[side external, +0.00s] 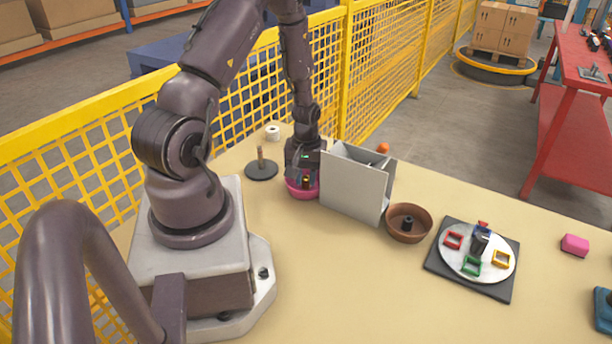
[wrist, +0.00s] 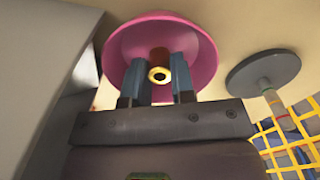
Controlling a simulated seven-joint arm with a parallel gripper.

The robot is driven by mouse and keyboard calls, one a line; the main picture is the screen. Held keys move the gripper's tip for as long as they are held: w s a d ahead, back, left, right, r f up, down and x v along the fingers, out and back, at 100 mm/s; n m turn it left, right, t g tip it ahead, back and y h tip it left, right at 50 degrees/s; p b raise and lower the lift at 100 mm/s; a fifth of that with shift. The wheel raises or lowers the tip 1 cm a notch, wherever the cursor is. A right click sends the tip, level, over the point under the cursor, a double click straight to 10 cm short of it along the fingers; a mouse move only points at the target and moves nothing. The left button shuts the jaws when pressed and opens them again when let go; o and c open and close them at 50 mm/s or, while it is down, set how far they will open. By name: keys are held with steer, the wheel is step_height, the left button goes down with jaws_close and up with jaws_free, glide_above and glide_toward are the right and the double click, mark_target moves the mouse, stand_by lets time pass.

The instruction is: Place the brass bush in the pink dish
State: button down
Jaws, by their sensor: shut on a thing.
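The pink dish (side external: 301,190) stands on the table just left of a grey upright box, and it fills the top middle of the wrist view (wrist: 208,62). My gripper (side external: 304,176) points down over the dish. In the wrist view its two blue-grey fingers (wrist: 160,78) are shut on the brass bush (wrist: 160,74), a short ring with a dark hole and a brownish body behind it. The bush (side external: 305,182) is over the inside of the dish. I cannot tell whether it touches the dish floor.
The grey box (side external: 352,186) stands close beside my gripper. A dark disc with a post (side external: 261,169) is to the left, and a white roll (side external: 272,133) behind it. A brown bowl (side external: 408,236) and a round plate with coloured frames (side external: 477,262) lie to the right. The front table is clear.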

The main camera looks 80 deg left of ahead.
mark_target(306, 177)
steer(key=shift+f, duration=0.1)
steer(key=c, duration=1)
jaws_free()
steer(key=shift+o, duration=0.2)
steer(key=w+d+r+m+t, duration=0.1)
steer(key=w+d+r+m, duration=0.15)
steer(key=r, duration=0.75)
steer(key=w+d+r+m, duration=0.1)
steer(key=d+r, duration=0.2)
steer(key=r, duration=0.7)
steer(key=s+d+r+m+t, duration=0.2)
steer(key=s+d+r+m, duration=0.1)
steer(key=d+r+m, duration=0.2)
steer(key=s+d+r+m+t, duration=0.2)
steer(key=s+d+r+m, duration=0.2)
steer(key=d+r, duration=0.4)
steer(key=d+m, duration=0.1)
steer(key=d, duration=0.4)
steer(key=shift+d+r+m+t, duration=0.15)
steer(key=shift+r+m+t, duration=0.15)
steer(key=shift+r+m, duration=0.05)
